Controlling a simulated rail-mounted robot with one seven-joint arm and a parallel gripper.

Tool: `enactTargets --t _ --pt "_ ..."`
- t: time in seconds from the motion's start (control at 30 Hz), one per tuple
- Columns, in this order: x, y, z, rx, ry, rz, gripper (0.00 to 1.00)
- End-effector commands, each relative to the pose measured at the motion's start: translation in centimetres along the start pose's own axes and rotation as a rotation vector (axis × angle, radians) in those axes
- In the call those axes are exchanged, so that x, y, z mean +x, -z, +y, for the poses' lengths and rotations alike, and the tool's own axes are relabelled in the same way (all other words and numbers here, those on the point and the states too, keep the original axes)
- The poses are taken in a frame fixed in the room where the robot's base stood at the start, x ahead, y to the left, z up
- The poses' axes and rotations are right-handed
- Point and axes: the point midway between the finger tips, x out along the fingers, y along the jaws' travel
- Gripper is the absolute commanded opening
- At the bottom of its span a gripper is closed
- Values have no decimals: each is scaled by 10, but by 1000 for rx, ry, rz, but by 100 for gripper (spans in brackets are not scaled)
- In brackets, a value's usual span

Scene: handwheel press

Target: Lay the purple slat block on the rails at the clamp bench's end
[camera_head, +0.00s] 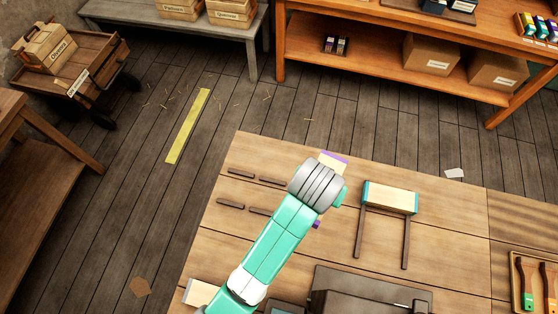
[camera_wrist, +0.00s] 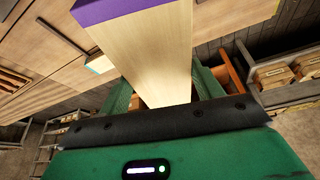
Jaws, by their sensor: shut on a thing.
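The purple slat block (camera_wrist: 145,45) is pale wood with a purple end. In the wrist view it sits between the fingers of my gripper (camera_wrist: 163,95), which is shut on it. In the head view its purple-edged end (camera_head: 333,161) shows beyond my wrist, with another purple bit (camera_head: 317,225) below; my arm hides the middle and my fingers. The block is over the clamp bench (camera_head: 225,237); I cannot tell its height. Short dark rails (camera_head: 240,173) lie left of my wrist, in two rows. Two longer dark rails (camera_head: 361,232) lie right of it.
A pale block with teal ends (camera_head: 390,197) lies across the far end of the longer rails. A dark grey machine (camera_head: 345,291) stands at the near edge. A tray of brushes (camera_head: 541,280) is at right. Bare bench top lies around the short rails.

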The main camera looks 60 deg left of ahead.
Motion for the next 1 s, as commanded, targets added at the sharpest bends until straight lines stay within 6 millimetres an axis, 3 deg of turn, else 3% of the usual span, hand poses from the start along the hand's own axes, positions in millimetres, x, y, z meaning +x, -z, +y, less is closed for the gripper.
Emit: enactTargets --t 0.03,0.2,0.4,0.5,0.63,0.77,0.87,1.0 --pt "25 -24 -17 -30 9 -8 33" --pt "80 -97 -78 -114 45 -7 33" --pt "116 -180 -135 -181 74 -4 33" --pt "123 -207 -153 -199 81 -1 33" --pt "126 -224 -164 -208 84 1 33" --pt "126 -227 -166 -209 85 4 33" --pt "131 -215 -170 -210 84 6 33" --pt "150 -178 -183 -210 84 7 33"
